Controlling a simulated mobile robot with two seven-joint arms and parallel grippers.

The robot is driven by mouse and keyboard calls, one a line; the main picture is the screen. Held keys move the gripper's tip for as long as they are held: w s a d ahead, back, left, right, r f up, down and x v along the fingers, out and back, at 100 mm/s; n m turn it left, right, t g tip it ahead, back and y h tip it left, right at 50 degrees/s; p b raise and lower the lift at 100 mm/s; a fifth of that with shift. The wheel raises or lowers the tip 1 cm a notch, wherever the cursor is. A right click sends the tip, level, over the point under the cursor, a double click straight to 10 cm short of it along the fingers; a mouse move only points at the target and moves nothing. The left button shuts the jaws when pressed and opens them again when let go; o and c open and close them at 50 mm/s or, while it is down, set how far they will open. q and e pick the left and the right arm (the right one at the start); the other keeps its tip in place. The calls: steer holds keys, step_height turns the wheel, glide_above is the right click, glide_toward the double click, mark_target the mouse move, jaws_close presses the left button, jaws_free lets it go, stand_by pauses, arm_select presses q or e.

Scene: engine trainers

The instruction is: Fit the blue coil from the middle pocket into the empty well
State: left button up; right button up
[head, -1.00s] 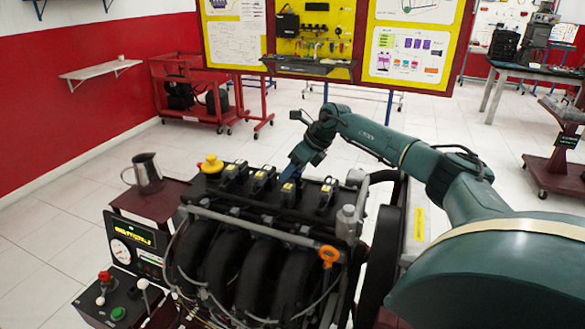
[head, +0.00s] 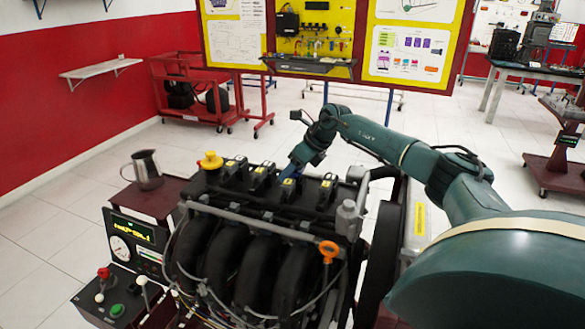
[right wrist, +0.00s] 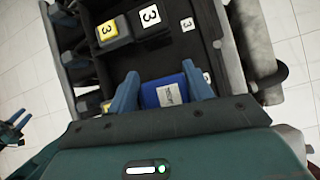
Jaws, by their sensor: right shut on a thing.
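My right gripper (head: 292,172) is low over the top of the black engine (head: 245,250), in the row of black coils. In the right wrist view the right gripper (right wrist: 165,90) is shut on the blue coil (right wrist: 170,91), which has a white label and sits between the two blue fingers. Fingers and wrist mostly hide the coil in the head view. The well is hidden; I cannot tell whether the coil is over it or in it. A teal gripper, apparently my left one (right wrist: 14,125), shows small at the left edge of the right wrist view; its jaw opening is unclear.
Black coils with yellow tags (head: 232,168) flank the gripper; one tagged 3 (right wrist: 117,25) shows close by in the wrist view. A yellow cap (head: 210,161), an orange ring handle (head: 329,249) and a metal jug (head: 147,168) stand around.

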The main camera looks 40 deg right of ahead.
step_height(320, 180, down, 2)
steer(key=shift+f+b, duration=0.1)
steer(key=shift+b, duration=0.2)
steer(key=shift+f+b, duration=0.3)
steer(key=shift+f, duration=0.15)
